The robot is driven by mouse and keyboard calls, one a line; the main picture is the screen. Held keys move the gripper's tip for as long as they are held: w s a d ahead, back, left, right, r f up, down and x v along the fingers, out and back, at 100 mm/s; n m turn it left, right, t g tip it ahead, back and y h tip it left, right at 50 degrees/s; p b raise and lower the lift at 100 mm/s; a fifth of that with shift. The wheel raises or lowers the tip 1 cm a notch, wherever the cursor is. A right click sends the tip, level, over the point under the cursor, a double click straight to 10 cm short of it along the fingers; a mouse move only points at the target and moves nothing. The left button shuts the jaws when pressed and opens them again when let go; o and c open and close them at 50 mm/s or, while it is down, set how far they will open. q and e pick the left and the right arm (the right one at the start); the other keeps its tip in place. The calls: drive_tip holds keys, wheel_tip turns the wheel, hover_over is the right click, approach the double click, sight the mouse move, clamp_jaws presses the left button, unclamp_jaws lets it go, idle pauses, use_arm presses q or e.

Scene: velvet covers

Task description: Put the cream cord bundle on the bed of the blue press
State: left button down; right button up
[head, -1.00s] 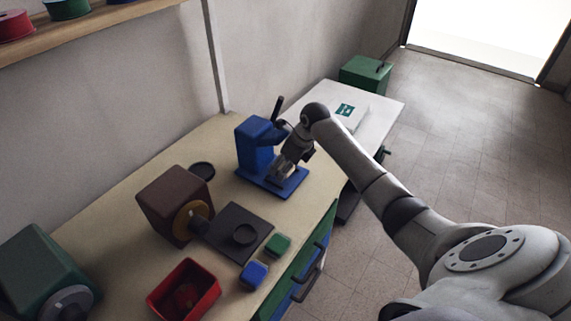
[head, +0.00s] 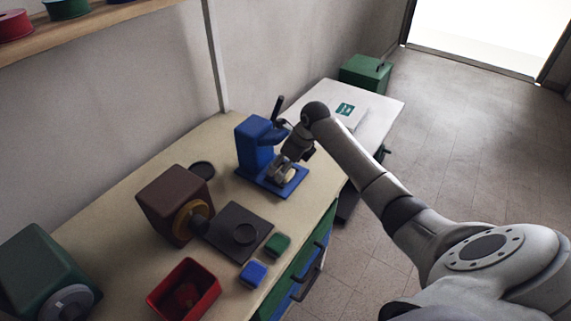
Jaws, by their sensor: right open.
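The blue press (head: 256,144) stands on the workbench with its flat bed (head: 268,188) toward the front right and its dark lever pointing up. My right gripper (head: 284,177) points down just over the bed, with its fingers apart. A small cream shape, which looks like the cream cord bundle (head: 292,174), shows at the fingers, low at the bed. It is partly hidden by the gripper, and I cannot tell exactly how it touches the bed. My left gripper is out of view.
On the bench (head: 120,211) are a brown machine (head: 167,203), a dark plate (head: 226,241), a red bin (head: 184,291), and green (head: 278,244) and blue (head: 253,273) blocks. A white table (head: 383,103) adjoins behind my right arm.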

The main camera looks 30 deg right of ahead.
drive_tip(key=b+v, duration=0.2)
drive_tip(key=v, duration=1)
drive_tip(key=shift+r, duration=0.25)
drive_tip(key=shift+s, duration=0.1)
